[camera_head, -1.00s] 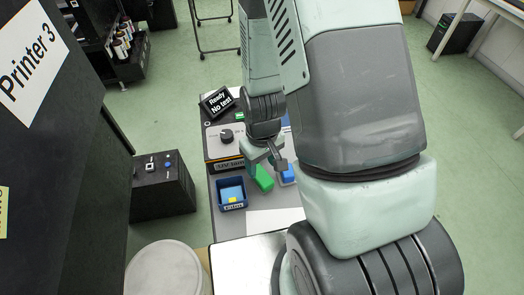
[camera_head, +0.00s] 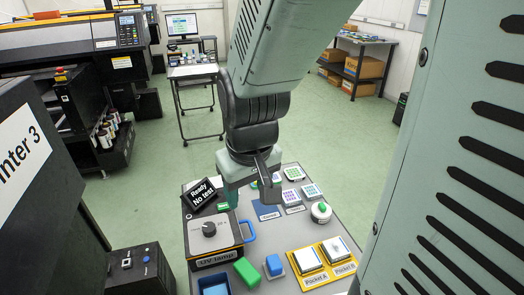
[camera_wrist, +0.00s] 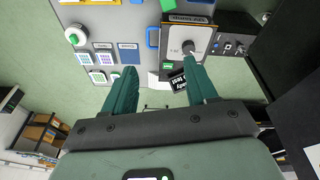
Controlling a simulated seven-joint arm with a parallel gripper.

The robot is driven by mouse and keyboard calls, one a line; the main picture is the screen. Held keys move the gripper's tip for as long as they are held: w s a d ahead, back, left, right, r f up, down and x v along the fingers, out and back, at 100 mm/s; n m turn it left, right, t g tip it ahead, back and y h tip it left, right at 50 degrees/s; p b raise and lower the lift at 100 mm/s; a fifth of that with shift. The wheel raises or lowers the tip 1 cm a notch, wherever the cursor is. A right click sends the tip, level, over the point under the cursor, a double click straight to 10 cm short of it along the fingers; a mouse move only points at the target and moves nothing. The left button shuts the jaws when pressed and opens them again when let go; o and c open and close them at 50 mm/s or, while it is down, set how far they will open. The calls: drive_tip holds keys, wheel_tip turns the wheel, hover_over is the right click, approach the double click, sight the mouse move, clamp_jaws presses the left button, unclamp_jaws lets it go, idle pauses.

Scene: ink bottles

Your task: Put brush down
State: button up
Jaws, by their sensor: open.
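My gripper (camera_head: 250,188) is above the far part of the grey table (camera_head: 285,237), near the lamp box. In the wrist view my gripper (camera_wrist: 160,72) has its two green fingers wide apart, with nothing between them. I cannot pick out a brush for certain in any view. A green block (camera_head: 246,272) lies on the table at the lower middle, apart from my gripper.
The UV lamp box (camera_head: 212,238) has a knob and blue handle. A "Ready No test" sign (camera_head: 200,193) stands behind it. A round white pot (camera_head: 321,212) with a green knob, a yellow pocket tray (camera_head: 316,278) and a blue tray (camera_head: 214,287) share the table.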

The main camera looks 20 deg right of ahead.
drive_tip(key=s+d+r+m+t, duration=0.1)
drive_tip(key=s+r+m+t, duration=0.1)
drive_tip(key=s+r, duration=0.8)
wheel_tip(320, 180, up, 4)
drive_tip(key=shift+s+t, duration=0.3)
drive_tip(key=shift+t, duration=0.2)
drive_tip(key=shift+o, duration=0.4)
